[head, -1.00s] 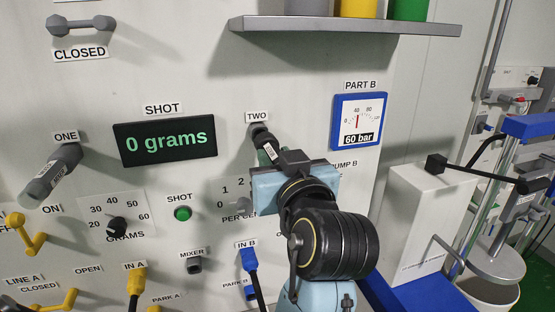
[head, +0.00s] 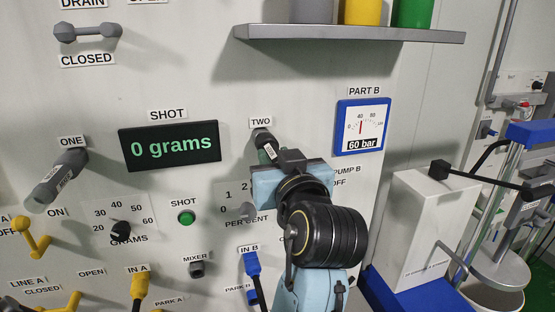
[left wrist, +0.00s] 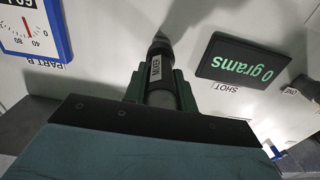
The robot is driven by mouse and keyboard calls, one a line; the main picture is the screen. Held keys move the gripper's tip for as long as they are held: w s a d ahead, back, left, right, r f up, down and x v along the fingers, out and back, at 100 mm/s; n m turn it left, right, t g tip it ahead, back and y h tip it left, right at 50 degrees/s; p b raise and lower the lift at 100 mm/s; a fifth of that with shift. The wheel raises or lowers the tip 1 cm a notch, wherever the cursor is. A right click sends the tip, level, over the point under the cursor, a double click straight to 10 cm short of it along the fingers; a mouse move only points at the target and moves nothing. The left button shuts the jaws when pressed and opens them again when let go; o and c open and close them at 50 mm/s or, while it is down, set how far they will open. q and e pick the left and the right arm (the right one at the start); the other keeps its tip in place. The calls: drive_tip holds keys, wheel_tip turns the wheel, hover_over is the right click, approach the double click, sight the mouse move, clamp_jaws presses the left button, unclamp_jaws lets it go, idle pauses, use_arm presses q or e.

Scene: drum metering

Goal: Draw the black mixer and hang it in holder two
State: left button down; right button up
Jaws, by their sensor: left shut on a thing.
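The black mixer (head: 266,143) is at holder two, just under the TWO label (head: 261,122). Its upper end meets the dark holder there; I cannot tell whether it is fully seated. My left gripper (head: 276,156) is shut on the mixer's lower part, and its body and wrist hide much of that end. In the left wrist view the mixer (left wrist: 156,70), with a white MIXER label, stands between the green fingers of my left gripper (left wrist: 161,92). My right gripper is not in view.
A grey cylinder (head: 57,180) hangs at holder one. A dark MIXER fitting (head: 197,269) is low on the panel. The shot display (head: 170,145) reads 0 grams. A shelf (head: 350,34) juts out above, and a blue gauge (head: 361,127) is at right.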

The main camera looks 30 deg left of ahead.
use_arm(q)
drive_tip(key=shift+w+a, duration=0.3)
drive_tip(key=shift+a, duration=0.1)
idle(0.3)
drive_tip(key=c, duration=1.1)
unclamp_jaws()
drive_tip(key=shift+o, duration=0.2)
